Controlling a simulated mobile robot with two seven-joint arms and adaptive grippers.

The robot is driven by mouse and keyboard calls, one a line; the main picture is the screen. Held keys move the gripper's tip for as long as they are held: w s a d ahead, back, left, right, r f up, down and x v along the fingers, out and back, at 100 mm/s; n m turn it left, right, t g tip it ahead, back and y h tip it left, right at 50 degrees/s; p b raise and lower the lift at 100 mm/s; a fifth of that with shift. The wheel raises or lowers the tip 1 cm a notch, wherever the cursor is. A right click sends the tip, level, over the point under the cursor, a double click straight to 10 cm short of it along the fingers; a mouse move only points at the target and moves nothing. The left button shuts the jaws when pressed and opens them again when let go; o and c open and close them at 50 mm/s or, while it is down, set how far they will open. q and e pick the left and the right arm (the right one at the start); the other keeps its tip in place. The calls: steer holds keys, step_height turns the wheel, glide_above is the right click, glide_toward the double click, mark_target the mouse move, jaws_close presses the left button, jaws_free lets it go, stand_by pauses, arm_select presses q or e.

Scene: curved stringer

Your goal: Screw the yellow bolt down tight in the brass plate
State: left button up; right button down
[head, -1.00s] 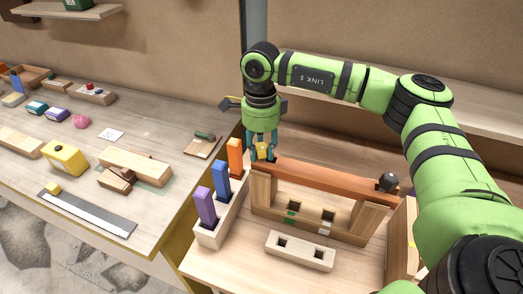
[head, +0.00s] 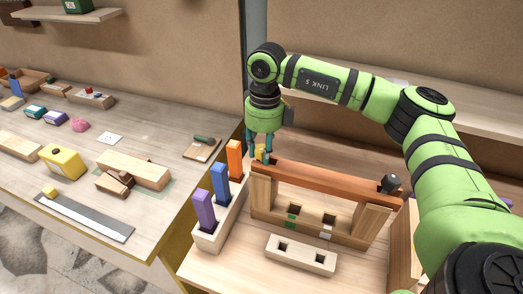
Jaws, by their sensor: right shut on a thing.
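In the head view my right gripper (head: 262,155) points down at the left end of the reddish-brown curved beam. It is shut on the yellow bolt (head: 260,151), whose head shows between the fingers. The bolt's shank is hidden, and I cannot tell how deep it sits. I cannot make out the brass plate; the fingers cover the spot under the bolt. My left gripper is not in view.
The beam (head: 325,179) rests on a wooden frame (head: 262,195). A dark round knob (head: 389,183) stands at its right end. A white rack (head: 212,236) with purple, blue and orange blocks stands close left. A two-hole block (head: 300,255) lies in front.

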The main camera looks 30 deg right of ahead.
steer(key=shift+s+d+f, duration=0.1)
steer(key=shift+d+f, duration=0.05)
steer(key=shift+f, duration=0.2)
